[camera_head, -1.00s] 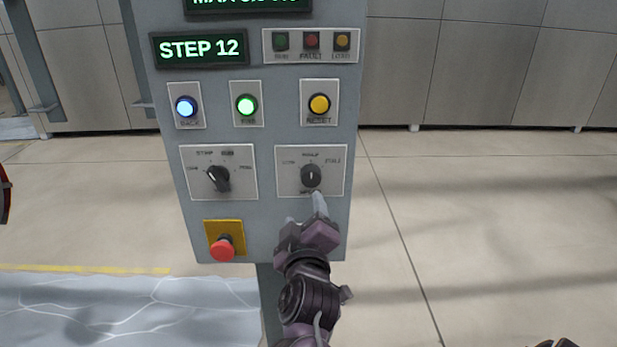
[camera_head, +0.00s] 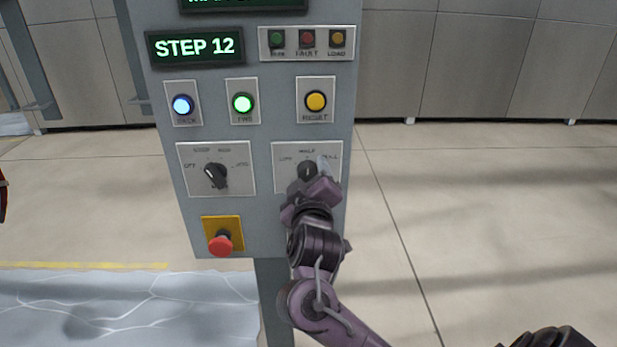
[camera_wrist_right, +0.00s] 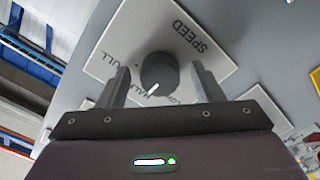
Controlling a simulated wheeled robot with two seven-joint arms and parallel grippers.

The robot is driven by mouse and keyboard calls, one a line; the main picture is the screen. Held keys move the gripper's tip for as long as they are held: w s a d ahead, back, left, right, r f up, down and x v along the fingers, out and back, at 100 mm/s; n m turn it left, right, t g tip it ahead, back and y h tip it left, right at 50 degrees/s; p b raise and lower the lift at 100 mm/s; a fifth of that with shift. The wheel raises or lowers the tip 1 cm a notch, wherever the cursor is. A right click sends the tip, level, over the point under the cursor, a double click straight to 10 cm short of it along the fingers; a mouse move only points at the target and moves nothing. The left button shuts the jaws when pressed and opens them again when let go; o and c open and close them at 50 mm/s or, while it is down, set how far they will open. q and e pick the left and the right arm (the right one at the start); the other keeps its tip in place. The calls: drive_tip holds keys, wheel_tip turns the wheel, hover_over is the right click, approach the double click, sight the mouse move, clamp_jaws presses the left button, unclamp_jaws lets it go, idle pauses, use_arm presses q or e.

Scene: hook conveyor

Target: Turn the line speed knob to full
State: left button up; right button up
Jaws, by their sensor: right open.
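The line speed knob (camera_head: 307,168) is a small black dial on a white plate (camera_head: 281,154) at the right of the grey panel. In the right wrist view the knob (camera_wrist_right: 158,72) sits on its plate marked SPEED and FULL, and its white pointer line points at the HALF mark. My right gripper (camera_head: 308,176) is at the knob and partly covers it in the head view. In the wrist view my right gripper (camera_wrist_right: 162,84) is open, with one finger on each side of the knob and gaps between. My left gripper is out of view.
A second black selector knob (camera_head: 215,176) is left of the speed plate. Below it is a red mushroom button (camera_head: 220,244) on a yellow plate. Blue (camera_head: 183,105), green (camera_head: 242,103) and yellow (camera_head: 316,102) buttons are above. A display (camera_head: 195,46) reads STEP 12.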

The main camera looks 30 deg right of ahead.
drive_tip(key=c, duration=1)
drive_tip(key=shift+o, duration=0.2)
drive_tip(key=m, duration=0.3)
drive_tip(key=shift+f, duration=0.1)
drive_tip(key=m, duration=0.2)
drive_tip(key=shift+m, duration=0.4)
drive_tip(key=m+b, duration=0.1)
drive_tip(key=m, duration=0.5)
drive_tip(key=shift+a+b, duration=0.1)
drive_tip(key=shift+b, duration=0.3)
drive_tip(key=o, duration=1)
drive_tip(key=shift+c, duration=0.2)
